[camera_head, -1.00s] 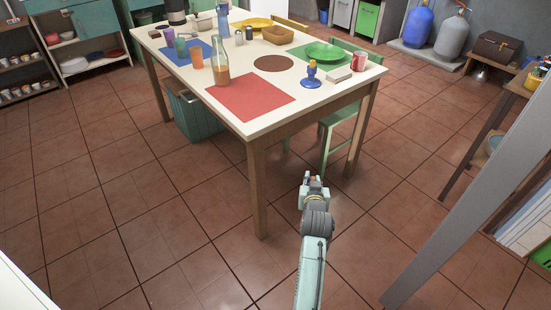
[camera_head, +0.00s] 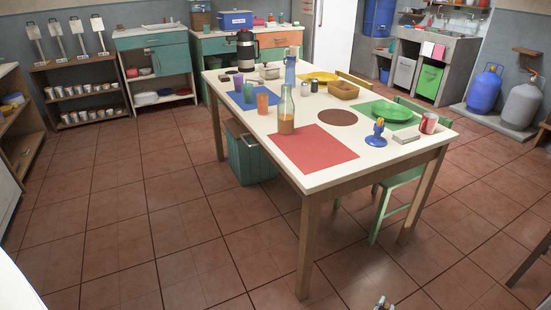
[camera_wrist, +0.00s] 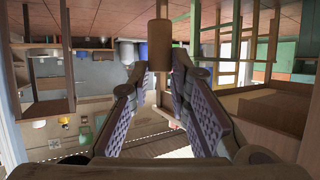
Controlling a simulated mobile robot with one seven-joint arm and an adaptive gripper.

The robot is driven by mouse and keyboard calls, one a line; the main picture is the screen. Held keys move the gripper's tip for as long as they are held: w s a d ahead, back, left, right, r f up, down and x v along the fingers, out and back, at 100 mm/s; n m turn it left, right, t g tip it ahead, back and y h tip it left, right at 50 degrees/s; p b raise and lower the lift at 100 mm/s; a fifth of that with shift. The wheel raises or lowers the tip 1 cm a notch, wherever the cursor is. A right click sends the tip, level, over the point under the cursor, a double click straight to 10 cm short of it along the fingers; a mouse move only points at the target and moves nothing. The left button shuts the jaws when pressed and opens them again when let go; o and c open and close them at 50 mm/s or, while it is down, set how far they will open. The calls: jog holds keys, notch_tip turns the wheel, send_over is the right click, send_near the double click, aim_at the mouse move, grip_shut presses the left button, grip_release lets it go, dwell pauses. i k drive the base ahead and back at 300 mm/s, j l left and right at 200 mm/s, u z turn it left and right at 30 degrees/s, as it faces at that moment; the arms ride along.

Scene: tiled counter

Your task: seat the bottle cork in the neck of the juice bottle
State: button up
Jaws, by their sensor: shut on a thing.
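The juice bottle (camera_head: 286,122) stands upright on the table (camera_head: 300,182), at the left edge of the red mat. It is clear glass with orange juice low inside. Its narrow neck points up and looks uncovered, though it is small in this view. My gripper (camera_wrist: 159,70) is shut on the bottle cork (camera_wrist: 159,45), a tan-brown cylinder held between the fingertips. In the head view only a small tip of my gripper (camera_head: 383,303) shows at the bottom edge, in front of the table and well apart from the bottle. The cork cannot be made out there.
Near the bottle stand an orange cup (camera_head: 262,103), a blue bottle (camera_head: 290,70) and a purple cup (camera_head: 238,82). A blue figure-like object (camera_head: 377,134) and a red can (camera_head: 428,123) stand at the right. The red mat (camera_head: 315,150) is bare. Open floor lies before the table.

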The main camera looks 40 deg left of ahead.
aim_at(287, 90)
jog(key=i+j+u, duration=0.85)
jog(key=k+j, duration=0.05)
jog(key=j, duration=0.05)
